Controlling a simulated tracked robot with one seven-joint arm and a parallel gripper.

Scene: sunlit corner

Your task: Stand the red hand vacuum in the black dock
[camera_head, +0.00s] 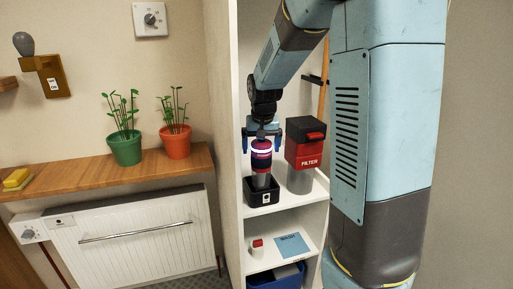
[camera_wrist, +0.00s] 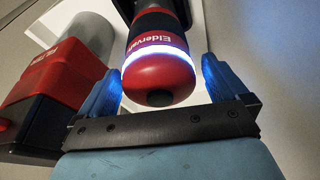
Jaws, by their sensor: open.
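The red hand vacuum (camera_head: 262,157) stands upright in the black dock (camera_head: 263,196) on the upper visible shelf, its grey lower part going into the dock. In the wrist view my gripper (camera_wrist: 162,66) is open, with gaps visible between the fingers and the vacuum. How deep the vacuum sits in the dock is hidden.
A red and black box marked FILTER (camera_head: 304,147) on a grey cylinder stands close right of the vacuum. The white shelf unit's side wall (camera_head: 224,130) is close on the left. A lower shelf holds a small red and white item (camera_head: 257,248) and a blue card (camera_head: 292,245).

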